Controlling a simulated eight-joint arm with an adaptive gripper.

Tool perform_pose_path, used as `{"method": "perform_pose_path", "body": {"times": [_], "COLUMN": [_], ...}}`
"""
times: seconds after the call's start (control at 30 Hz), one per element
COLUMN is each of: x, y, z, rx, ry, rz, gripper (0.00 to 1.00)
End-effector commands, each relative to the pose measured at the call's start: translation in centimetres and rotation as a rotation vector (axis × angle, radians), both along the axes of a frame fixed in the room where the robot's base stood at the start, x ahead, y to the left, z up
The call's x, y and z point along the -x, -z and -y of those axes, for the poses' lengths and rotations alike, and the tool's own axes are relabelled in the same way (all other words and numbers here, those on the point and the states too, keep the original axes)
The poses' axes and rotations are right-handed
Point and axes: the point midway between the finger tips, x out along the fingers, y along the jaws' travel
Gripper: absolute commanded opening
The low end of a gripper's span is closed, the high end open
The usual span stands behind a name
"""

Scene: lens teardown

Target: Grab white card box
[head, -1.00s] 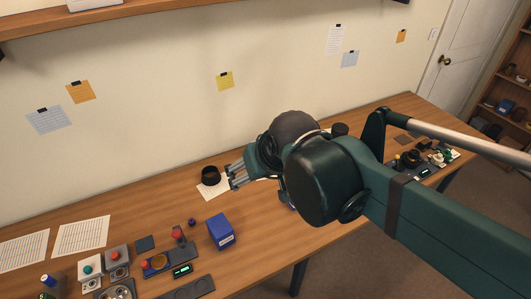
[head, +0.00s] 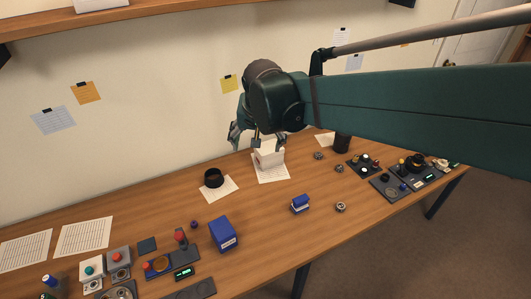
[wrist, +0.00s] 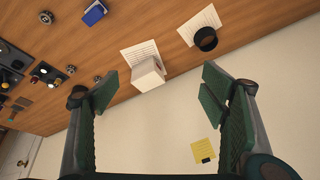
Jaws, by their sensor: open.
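The white card box (head: 268,157) stands on a printed sheet (head: 271,175) near the back of the table, below and partly behind my gripper in the head view. In the wrist view the white box (wrist: 148,74) shows between the two fingers, but farther out than the fingertips. My gripper (head: 256,138) is open and empty, with its fingers spread above the table. Both green finger pads show in the wrist view (wrist: 160,82). I see no contact between fingers and box.
A black ring (head: 213,178) sits on a sheet left of the box. A dark cylinder (head: 342,143) stands to the right. Blue boxes (head: 222,234) (head: 300,203) and small metal parts (head: 340,207) lie nearer the front. The wall is close behind the box.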

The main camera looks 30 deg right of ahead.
Motion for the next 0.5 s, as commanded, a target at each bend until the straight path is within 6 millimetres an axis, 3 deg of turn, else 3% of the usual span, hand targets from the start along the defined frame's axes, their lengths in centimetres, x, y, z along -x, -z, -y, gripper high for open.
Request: {"method": "perform_pose_path", "body": {"times": [0.5], "x": [-7.5], "y": [3.4], "z": [3.6], "rx": [-0.041], "ry": [0.245], "rz": [-0.062], "gripper": [0.72]}}
